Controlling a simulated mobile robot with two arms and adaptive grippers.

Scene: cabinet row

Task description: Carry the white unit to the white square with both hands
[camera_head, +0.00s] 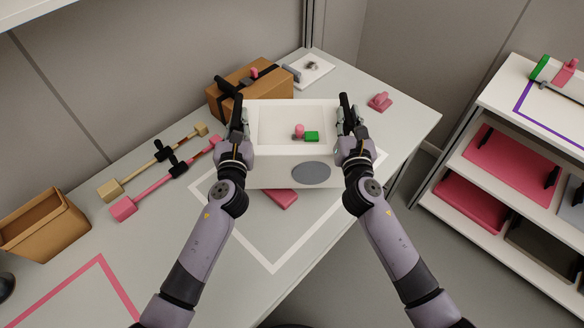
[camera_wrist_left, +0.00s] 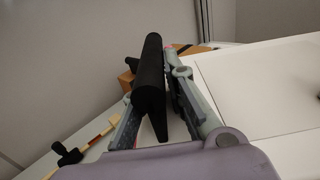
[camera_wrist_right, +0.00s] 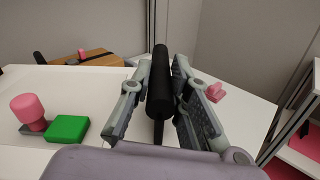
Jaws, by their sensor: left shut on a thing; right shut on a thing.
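The white unit (camera_head: 267,166) is a box with a recessed top and a grey oval on its front, held between my two arms in the head view. My left gripper (camera_head: 238,118) is shut on the black handle (camera_wrist_left: 150,75) at its left side. My right gripper (camera_head: 346,116) is shut on the black handle (camera_wrist_right: 161,85) at its right side. A pink knob and a green block (camera_head: 312,136) are on the unit's top. The white square (camera_head: 273,268) is an outline on the table, partly hidden behind the unit and my arms. Whether the unit touches the table is unclear.
A pink piece (camera_head: 282,199) lies inside the square, partly under the unit's front edge. A brown box (camera_head: 222,100) stands behind. Two long bars with black handles (camera_head: 165,152) and an open brown bin (camera_head: 48,226) are left. A shelf (camera_head: 480,200) stands right, across a gap.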

